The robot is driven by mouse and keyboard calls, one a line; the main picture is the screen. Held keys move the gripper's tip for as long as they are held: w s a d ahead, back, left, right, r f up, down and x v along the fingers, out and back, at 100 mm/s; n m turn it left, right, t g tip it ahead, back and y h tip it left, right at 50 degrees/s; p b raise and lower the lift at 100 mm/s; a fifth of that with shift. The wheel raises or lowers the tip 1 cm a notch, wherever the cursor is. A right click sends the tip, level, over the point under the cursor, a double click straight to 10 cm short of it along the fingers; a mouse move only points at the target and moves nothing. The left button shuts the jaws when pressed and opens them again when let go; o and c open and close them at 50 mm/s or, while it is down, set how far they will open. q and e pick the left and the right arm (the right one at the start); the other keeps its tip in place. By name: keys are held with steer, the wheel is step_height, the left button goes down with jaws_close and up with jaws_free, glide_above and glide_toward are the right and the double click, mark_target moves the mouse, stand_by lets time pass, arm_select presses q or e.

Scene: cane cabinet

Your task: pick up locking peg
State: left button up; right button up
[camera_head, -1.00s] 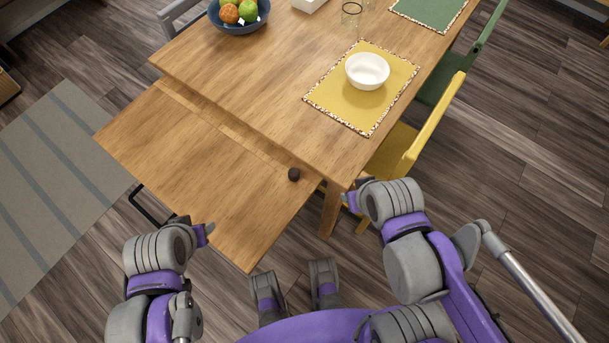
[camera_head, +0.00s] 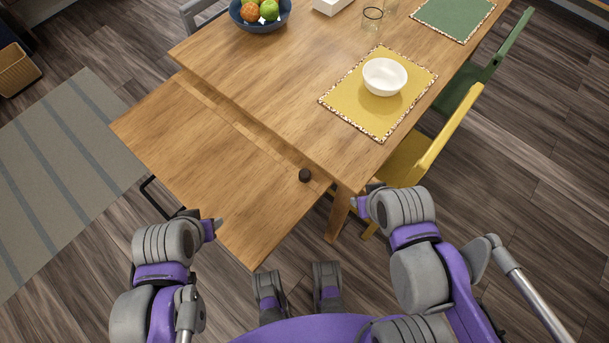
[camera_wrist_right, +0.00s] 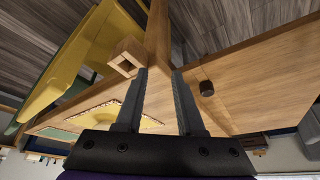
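The locking peg (camera_head: 305,175) is a small dark round knob on the right part of the wooden table leaf, near the seam with the main table. It also shows in the right wrist view (camera_wrist_right: 207,88), to the right of my fingers. My right gripper (camera_head: 358,202) is to the right of the peg and nearer to me, apart from it. In the right wrist view its two fingers (camera_wrist_right: 160,95) are spread with nothing between them. My left gripper (camera_head: 216,224) is by the leaf's front left edge, away from the peg; its finger opening is not clear.
The wooden table (camera_head: 270,85) holds a blue fruit bowl (camera_head: 262,22), a white bowl (camera_head: 385,77) on a yellow placemat (camera_head: 345,100), and glasses. A yellow chair (camera_head: 440,140) and a table leg (camera_head: 339,214) stand near my right gripper. The leaf (camera_head: 200,160) is otherwise bare.

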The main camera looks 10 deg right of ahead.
steer(key=shift+o, duration=1.3)
steer(key=shift+w+a+r, duration=0.15)
step_height(320, 180, up, 4)
steer(key=n+g, duration=0.5)
glide_above(305, 173)
arm_select(q)
steer(key=shift+f, duration=0.1)
arm_select(e)
steer(key=f, duration=0.5)
steer(key=shift+s+d+f, duration=0.2)
steer(key=shift+s, duration=0.05)
arm_select(q)
steer(key=shift+f+b, duration=0.55)
steer(key=shift+b, duration=0.05)
arm_select(e)
steer(key=f, duration=0.4)
steer(key=shift+w+a+f, duration=0.1)
steer(key=shift+w+a, duration=0.15)
steer(key=shift+w, duration=0.05)
steer(key=shift+f, duration=0.5)
